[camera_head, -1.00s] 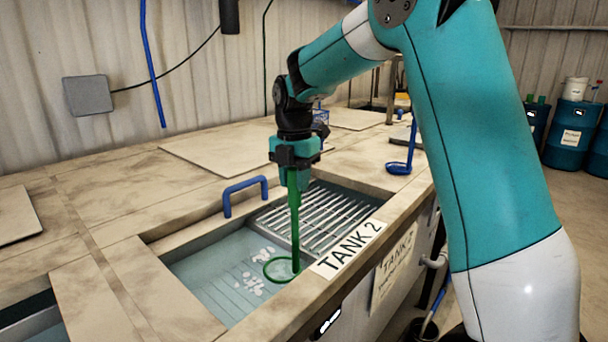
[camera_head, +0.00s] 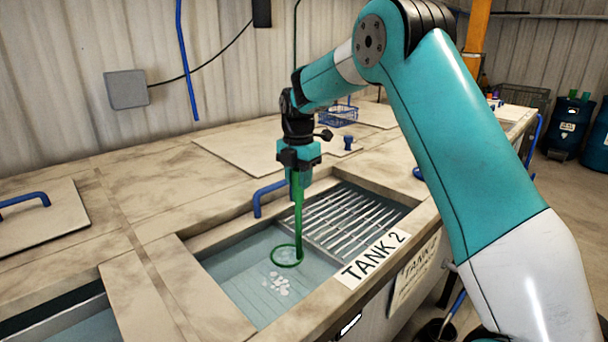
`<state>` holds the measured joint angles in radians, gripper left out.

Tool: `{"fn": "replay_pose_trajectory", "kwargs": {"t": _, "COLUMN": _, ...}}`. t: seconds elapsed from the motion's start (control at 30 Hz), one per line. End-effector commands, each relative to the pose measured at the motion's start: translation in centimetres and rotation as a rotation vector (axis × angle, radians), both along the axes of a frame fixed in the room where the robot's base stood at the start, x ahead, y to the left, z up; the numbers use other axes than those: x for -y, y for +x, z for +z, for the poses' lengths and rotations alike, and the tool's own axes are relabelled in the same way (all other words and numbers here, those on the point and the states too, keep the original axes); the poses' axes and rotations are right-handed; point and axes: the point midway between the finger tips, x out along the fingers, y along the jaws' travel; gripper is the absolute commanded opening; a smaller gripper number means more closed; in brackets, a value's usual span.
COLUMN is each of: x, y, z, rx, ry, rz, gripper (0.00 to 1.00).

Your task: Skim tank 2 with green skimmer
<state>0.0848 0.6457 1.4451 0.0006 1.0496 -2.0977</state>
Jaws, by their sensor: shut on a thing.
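My gripper (camera_head: 298,162) is shut on the upper end of the green skimmer (camera_head: 298,215), which hangs upright below it. The skimmer's ring (camera_head: 286,256) is over or in the open water part of tank 2 (camera_head: 240,262); I cannot tell its exact depth. White flakes (camera_head: 278,283) lie grouped in the water just in front of the ring. A few pale bits may show inside the ring. The tank's label (camera_head: 373,258) reads TANK 2 on the front rim.
A slatted metal rack (camera_head: 345,220) fills the right part of the tank opening. A blue handle (camera_head: 268,196) stands at the back rim. A lid with a blue handle (camera_head: 40,222) lies at left, near another open tank (camera_head: 80,328). A blue wire basket (camera_head: 337,115) stands behind.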

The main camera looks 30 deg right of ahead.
Motion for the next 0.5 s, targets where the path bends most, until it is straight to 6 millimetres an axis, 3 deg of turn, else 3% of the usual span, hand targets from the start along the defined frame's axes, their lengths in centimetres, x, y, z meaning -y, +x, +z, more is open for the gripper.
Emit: {"fn": "replay_pose_trajectory", "kwargs": {"t": 0.5, "x": -4.1, "y": -0.9, "z": 0.0, "rx": 0.001, "ry": 0.000, "rz": 0.003, "gripper": 0.00}}
